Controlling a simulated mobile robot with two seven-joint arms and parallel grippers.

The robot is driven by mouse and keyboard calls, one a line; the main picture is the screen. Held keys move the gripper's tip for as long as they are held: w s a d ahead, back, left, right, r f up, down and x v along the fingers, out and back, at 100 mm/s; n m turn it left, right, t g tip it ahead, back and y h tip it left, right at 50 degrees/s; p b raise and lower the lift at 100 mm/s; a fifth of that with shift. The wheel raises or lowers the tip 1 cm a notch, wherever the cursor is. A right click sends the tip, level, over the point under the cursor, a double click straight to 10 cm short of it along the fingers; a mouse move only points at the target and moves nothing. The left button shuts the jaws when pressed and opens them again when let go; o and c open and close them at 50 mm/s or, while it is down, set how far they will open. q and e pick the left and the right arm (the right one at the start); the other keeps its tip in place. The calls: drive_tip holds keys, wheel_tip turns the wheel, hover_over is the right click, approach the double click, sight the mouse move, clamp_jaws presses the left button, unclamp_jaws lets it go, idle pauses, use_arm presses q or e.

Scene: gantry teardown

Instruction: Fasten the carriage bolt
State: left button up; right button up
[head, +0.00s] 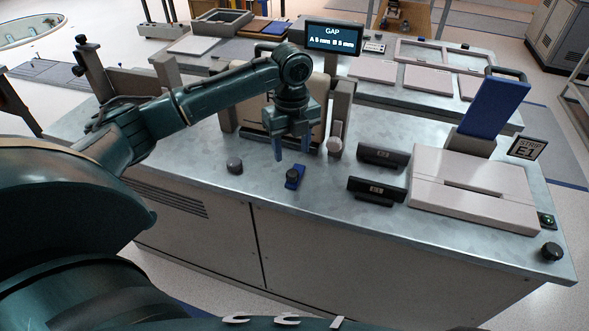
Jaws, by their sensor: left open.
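My left gripper (291,150) hangs over the metal bench with its two blue fingers pointing down, apart and empty. It is in front of a gantry with a left post (229,112) and a right post (341,108); a beige panel (255,122) between them is partly hidden by my arm. A pale round knob (335,146) sits low at the right post, right of the fingers. A blue piece with a dark knob (294,178) is on the bench just below the gripper. I cannot tell which part is the carriage bolt. My right gripper is not in view.
A dark knob (234,165) stands on the bench at left. Two black labelled blocks (378,190), a slotted pale box (475,187) and a blue lever (494,107) are at right. The front bench strip is mostly clear.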

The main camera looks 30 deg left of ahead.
sight(292, 173)
use_arm(q)
wheel_tip(292, 173, down, 8)
drive_tip(key=shift+r, duration=0.15)
drive_tip(key=shift+c, duration=0.2)
clamp_jaws()
idle(0.5)
